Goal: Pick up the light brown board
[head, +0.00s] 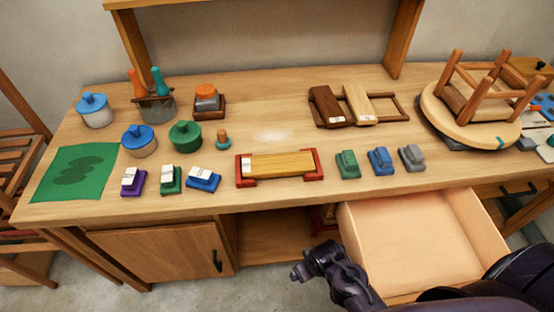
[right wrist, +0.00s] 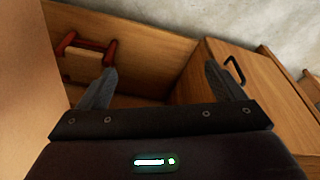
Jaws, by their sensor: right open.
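A light brown board (head: 359,104) with a white label lies on a wooden rack (head: 390,108) at the back of the workbench. It is next to a dark brown board (head: 327,106) on the same rack. A yellowish board (head: 280,165) lies on a red holder (head: 245,172) near the front edge. My right gripper (head: 303,272) is low in front of the bench, left of the open drawer and well away from these boards. In the right wrist view its two fingers (right wrist: 160,70) are apart, with nothing between them. My left gripper is out of view.
An open, empty drawer (head: 412,235) juts out at right. Several blocks, lidded pots and a green mat (head: 74,172) stand on the bench. An upturned stool (head: 485,95) is at right. A red-framed item (right wrist: 82,55) shows in the opening below the bench.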

